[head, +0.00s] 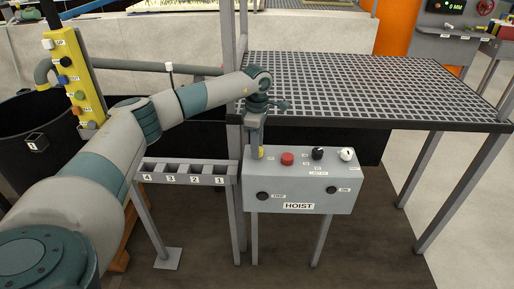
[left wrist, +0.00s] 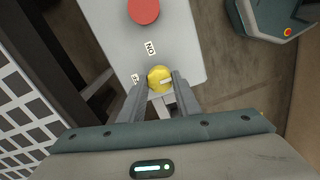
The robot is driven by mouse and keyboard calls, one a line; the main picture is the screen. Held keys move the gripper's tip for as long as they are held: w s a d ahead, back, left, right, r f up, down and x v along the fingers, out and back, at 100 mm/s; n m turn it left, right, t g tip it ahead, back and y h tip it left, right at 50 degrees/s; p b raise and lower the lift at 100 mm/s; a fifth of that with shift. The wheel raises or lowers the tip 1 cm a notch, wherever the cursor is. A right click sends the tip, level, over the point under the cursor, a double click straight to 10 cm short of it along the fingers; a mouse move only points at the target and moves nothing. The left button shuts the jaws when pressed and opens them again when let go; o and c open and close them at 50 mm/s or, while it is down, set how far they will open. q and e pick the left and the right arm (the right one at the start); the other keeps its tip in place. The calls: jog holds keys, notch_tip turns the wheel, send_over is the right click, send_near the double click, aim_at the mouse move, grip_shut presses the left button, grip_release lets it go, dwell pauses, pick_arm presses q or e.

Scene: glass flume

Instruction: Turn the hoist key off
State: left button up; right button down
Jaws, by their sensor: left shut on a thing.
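The grey hoist box (head: 300,180), marked HOIST, stands on legs in front of the grating. At the left end of its top is a yellow round key (head: 261,153), mostly hidden in the head view by my left gripper (head: 257,143). In the left wrist view the yellow key (left wrist: 158,74) sits between the two fingers of my left gripper (left wrist: 162,84), which is shut on it. A short white mark shows on the key. An ON label (left wrist: 150,47) lies beyond it; another label (left wrist: 135,79) is partly hidden by a finger. My right gripper is out of view.
A red button (head: 287,159), black knob (head: 318,154) and white-capped control (head: 347,154) share the box top. A numbered slot rack (head: 187,172) stands left. The dark-edged grating (head: 375,88) lies behind. A yellow pendant (head: 77,78) and black tub (head: 22,122) are farther left.

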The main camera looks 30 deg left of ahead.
pick_arm(q)
jog(key=o, duration=1)
jog(key=shift+o, duration=0.2)
jog(key=shift+r, duration=0.1)
jog(key=shift+r, duration=0.5)
notch_tip(320, 180, up, 16)
jog(key=b, duration=0.2)
jog(key=shift+r+b, duration=0.15)
jog(key=shift+b, duration=0.25)
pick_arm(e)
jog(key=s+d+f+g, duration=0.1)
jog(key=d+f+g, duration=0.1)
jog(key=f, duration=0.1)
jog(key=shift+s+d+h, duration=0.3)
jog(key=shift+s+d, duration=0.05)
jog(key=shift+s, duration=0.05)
